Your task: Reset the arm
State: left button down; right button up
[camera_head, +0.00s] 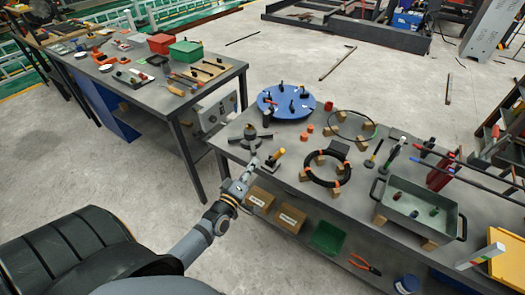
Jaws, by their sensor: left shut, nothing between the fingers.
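My left arm (193,243) reaches up from the bottom of the head view. My left gripper (251,165) is shut and empty at the front left edge of the near workbench (345,215). In the picture it overlaps the bench edge, just below a dark round-based tool (251,138) and left of a small orange-and-yellow-topped item (274,157). I cannot tell whether it touches the bench. My right arm and gripper are not in view.
The near bench holds a blue round plate (286,102), a black ring on wooden blocks (325,168) and a grey-green tray (420,205). Cardboard boxes (291,218) sit on its lower shelf. Another bench (165,100) stands at the left. Bare concrete floor (110,165) lies between.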

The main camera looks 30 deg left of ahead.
pick_arm(q)
jog(key=s+a+f+m+g, duration=0.1)
jog(key=s+f+m+g, duration=0.2)
jog(key=f, duration=0.7)
jog(key=s+f+m+g, duration=0.1)
jog(key=s+f+g, duration=0.3)
jog(key=f, duration=0.7)
jog(key=s+a+f+m+g, duration=0.1)
jog(key=s+f+m+g, duration=0.15)
jog(key=s+f, duration=0.55)
jog(key=s+d+f+m+g, duration=0.1)
jog(key=s+f+m+g, duration=0.2)
jog(key=s+f, duration=0.6)
jog(key=s+d+f+m+g, duration=0.2)
jog(key=s+f+g, duration=0.3)
jog(key=s+f, duration=0.4)
jog(key=s+m, duration=0.1)
jog(key=s, duration=0.5)
jog(key=shift+s, duration=0.2)
